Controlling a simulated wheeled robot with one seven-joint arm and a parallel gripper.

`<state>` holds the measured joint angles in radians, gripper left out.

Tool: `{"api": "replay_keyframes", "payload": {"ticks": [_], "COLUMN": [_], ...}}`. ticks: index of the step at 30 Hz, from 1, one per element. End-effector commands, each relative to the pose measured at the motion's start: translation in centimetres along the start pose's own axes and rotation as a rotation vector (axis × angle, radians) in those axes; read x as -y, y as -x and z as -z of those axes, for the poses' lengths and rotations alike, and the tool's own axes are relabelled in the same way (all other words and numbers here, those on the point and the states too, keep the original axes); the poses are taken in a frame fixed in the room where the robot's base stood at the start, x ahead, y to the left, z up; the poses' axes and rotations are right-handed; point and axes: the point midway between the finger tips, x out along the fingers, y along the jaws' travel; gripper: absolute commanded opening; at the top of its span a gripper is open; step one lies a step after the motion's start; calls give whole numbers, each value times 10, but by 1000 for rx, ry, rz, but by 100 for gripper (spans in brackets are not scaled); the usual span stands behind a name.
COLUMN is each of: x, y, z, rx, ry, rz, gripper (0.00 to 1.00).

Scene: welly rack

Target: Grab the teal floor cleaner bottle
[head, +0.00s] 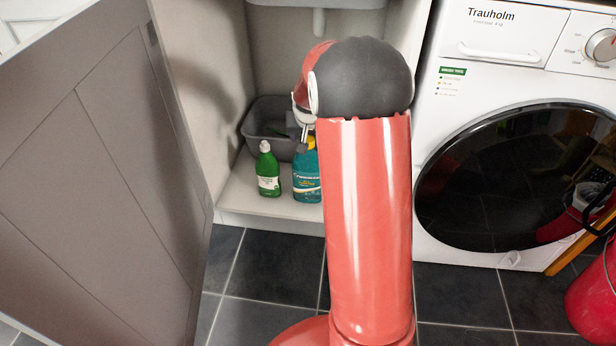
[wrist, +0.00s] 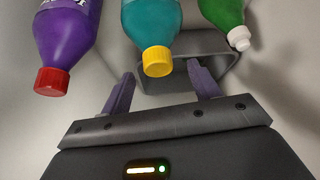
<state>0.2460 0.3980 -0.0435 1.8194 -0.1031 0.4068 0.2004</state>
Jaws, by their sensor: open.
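The teal floor cleaner bottle (head: 306,180) stands upright on the cabinet floor, partly covered by my arm in the head view. In the wrist view the teal bottle (wrist: 152,22) shows its yellow cap toward my gripper (wrist: 160,70). My gripper is open and empty, with one purple finger to each side of the yellow cap in that picture. I cannot tell whether either finger touches it. In the head view my gripper is small and mostly hidden by my arm, above the bottle.
A green bottle (head: 268,172) with a white cap stands left of the teal one. A purple bottle (wrist: 67,35) with a red cap shows in the wrist view. A grey basin (head: 258,143) sits behind. The open cabinet door (head: 110,150) and washing machine (head: 510,110) flank the opening.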

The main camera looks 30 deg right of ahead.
Motion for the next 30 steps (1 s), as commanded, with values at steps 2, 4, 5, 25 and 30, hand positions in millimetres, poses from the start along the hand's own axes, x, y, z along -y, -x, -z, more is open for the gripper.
{"api": "replay_keyframes", "payload": {"ticks": [2, 4, 5, 25, 30], "x": [-2, -2, -2, -2, -2], "y": [-15, -27, -31, -40, -41], "z": [-5, -6, -6, -5, -5], "rx": [5, 5, 4, 3, 4], "ry": [-1, -1, 0, 0, 1], "rz": [-1, -1, -1, 0, -1], "gripper": [62, 62, 62, 16, 0]}}
